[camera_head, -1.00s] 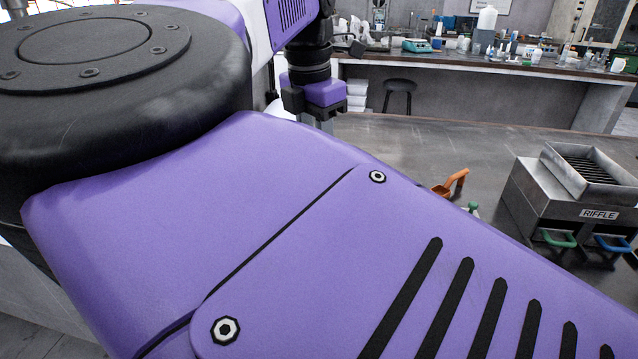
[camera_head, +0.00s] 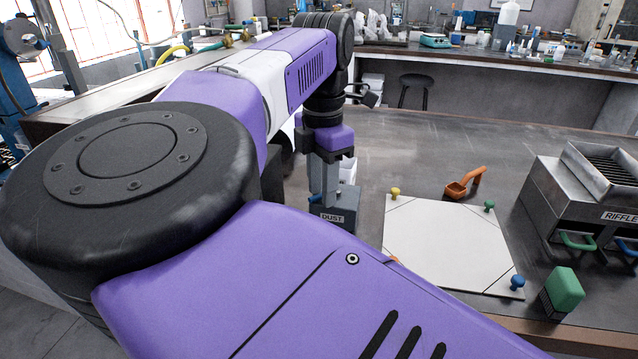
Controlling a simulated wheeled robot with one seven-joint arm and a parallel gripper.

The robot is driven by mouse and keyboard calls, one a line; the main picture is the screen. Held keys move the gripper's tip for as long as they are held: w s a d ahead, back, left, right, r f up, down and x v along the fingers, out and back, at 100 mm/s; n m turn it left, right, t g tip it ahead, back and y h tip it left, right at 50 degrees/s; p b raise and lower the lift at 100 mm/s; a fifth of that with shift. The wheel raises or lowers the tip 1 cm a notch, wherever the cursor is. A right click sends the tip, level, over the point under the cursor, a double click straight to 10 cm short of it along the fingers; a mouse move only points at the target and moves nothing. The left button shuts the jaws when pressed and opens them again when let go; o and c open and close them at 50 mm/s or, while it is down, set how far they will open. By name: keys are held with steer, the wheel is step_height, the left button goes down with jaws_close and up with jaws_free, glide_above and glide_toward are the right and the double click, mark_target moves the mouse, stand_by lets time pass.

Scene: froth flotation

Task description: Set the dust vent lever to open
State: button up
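The grey box labelled DUST (camera_head: 345,220) stands on the bench near the middle of the view, partly behind my purple arm. My gripper (camera_head: 324,196) points down right at this box, its grey fingers overlapping the box's top in the picture. A small blue part (camera_head: 315,198) shows beside the fingertips; it may be the lever's handle, but it is too small and covered to tell its position. I cannot tell whether the fingers touch it or how far apart they are.
A white board (camera_head: 450,245) with coloured corner knobs lies right of the box. An orange scoop (camera_head: 465,184), a green block (camera_head: 563,290) and the metal RIFFLE box (camera_head: 570,205) stand farther right.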

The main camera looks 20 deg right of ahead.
jaws_close()
